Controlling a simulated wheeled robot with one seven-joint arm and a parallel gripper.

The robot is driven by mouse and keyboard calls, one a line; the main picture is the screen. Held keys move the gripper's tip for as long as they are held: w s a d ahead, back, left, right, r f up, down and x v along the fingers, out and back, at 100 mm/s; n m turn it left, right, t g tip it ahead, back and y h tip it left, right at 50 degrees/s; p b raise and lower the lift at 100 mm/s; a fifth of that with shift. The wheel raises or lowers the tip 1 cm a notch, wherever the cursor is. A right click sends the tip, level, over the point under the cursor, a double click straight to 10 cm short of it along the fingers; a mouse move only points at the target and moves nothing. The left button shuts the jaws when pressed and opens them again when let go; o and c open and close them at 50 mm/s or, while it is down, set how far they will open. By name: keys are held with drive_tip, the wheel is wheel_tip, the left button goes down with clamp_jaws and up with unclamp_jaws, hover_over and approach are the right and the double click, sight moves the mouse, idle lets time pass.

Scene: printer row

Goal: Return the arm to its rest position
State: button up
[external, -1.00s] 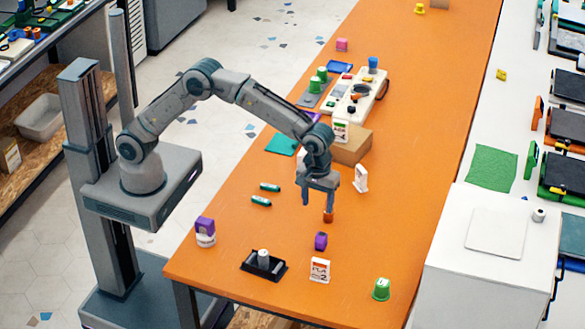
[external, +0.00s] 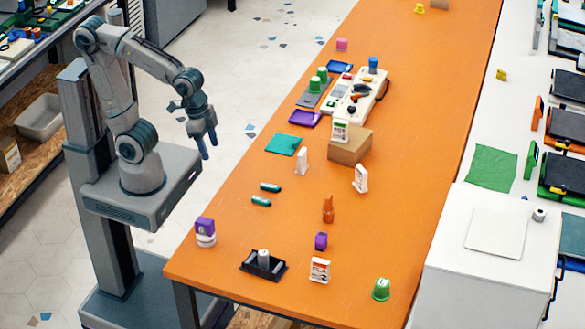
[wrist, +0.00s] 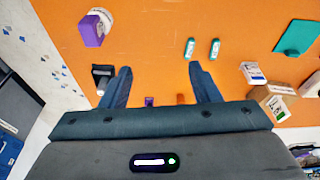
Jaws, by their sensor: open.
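My gripper (external: 207,146) hangs at the end of my folded arm, off the left side of the orange table (external: 400,160) and above the floor. Its two fingers point down. In the wrist view the fingers of my gripper (wrist: 158,88) stand apart with nothing held between them. The arm is drawn back close over its base and touches nothing on the table.
A cardboard box (external: 350,148) is farther back. Floor is free between arm and table.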

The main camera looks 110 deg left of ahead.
drive_tip(key=shift+s+f+m, duration=0.3)
drive_tip(key=shift+s, duration=0.35)
drive_tip(key=shift+s+f+m, duration=0.3)
drive_tip(key=shift+s, duration=0.3)
idle(0.3)
